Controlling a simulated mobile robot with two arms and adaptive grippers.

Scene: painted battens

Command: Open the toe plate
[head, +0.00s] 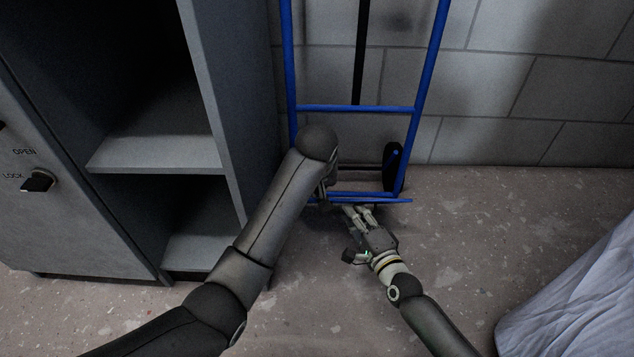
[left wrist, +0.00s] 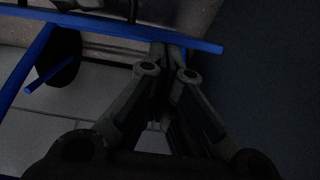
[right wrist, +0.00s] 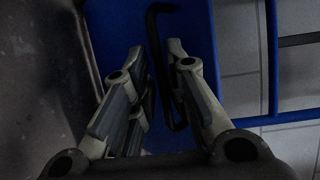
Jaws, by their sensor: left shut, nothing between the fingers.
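The hand truck's blue toe plate (right wrist: 210,110) fills much of the right wrist view, with a black bent handle (right wrist: 155,60) on its face. In the head view the plate shows as a thin blue strip (head: 385,200) at the foot of the blue frame. My right gripper (head: 358,212) is at the plate; in its wrist view the fingers (right wrist: 155,50) are apart, one on each side of the handle. My left gripper (left wrist: 167,50) is shut and empty beside a blue bar (left wrist: 120,30) in its wrist view; the forearm mostly hides it in the head view.
A black wheel (head: 392,165) is at the frame's lower right. A grey cabinet (head: 235,90) with open shelves stands close on the left, a block wall (head: 480,100) behind. A pale cloth (head: 580,290) is at the lower right. The floor (head: 480,230) between is clear.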

